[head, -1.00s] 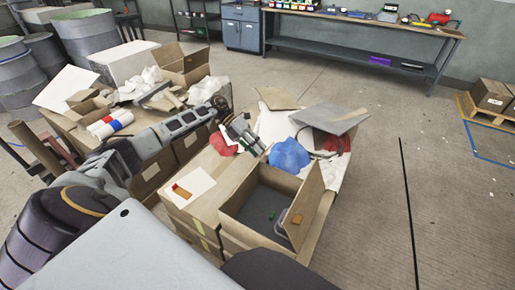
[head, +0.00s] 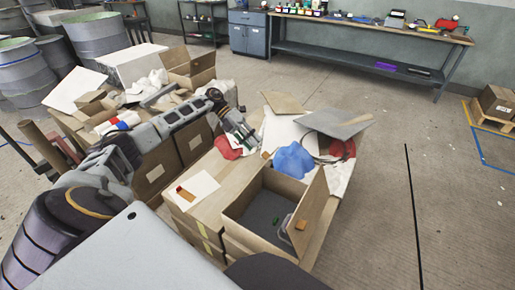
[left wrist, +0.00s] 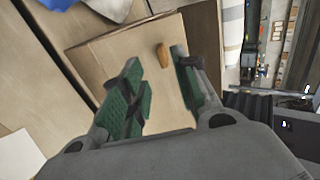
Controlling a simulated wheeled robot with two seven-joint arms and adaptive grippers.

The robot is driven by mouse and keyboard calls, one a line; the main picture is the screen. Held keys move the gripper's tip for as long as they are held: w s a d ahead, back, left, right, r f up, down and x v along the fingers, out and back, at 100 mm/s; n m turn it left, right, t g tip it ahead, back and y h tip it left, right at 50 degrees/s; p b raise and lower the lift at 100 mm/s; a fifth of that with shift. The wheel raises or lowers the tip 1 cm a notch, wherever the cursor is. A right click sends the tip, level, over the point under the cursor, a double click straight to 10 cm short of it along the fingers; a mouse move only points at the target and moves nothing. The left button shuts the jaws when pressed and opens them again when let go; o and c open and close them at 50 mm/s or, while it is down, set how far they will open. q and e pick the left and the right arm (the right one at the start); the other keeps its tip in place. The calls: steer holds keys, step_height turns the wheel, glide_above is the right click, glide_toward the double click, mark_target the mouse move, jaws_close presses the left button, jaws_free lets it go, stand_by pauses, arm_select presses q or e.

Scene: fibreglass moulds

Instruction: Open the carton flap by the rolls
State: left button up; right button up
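My left gripper (head: 247,138) reaches in from the left over the work table in the head view. In the left wrist view its two green fingers (left wrist: 160,92) are apart, with nothing between them. Beyond the fingertips is a closed tan carton flap (left wrist: 110,52) with a small brown tab (left wrist: 162,54) on it. The tab is apart from the fingers. White rolls (head: 121,121) with red and blue bands lie behind my arm, which partly hides them. A banded white-and-blue roll (left wrist: 232,30) shows in the left wrist view. My right gripper is in neither view.
An open carton (head: 247,209) with a raised flap (head: 310,208) and orange tab stands at the near right.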

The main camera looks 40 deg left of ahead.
arm_select(q)
steer(key=v, duration=0.6)
stand_by(0.7)
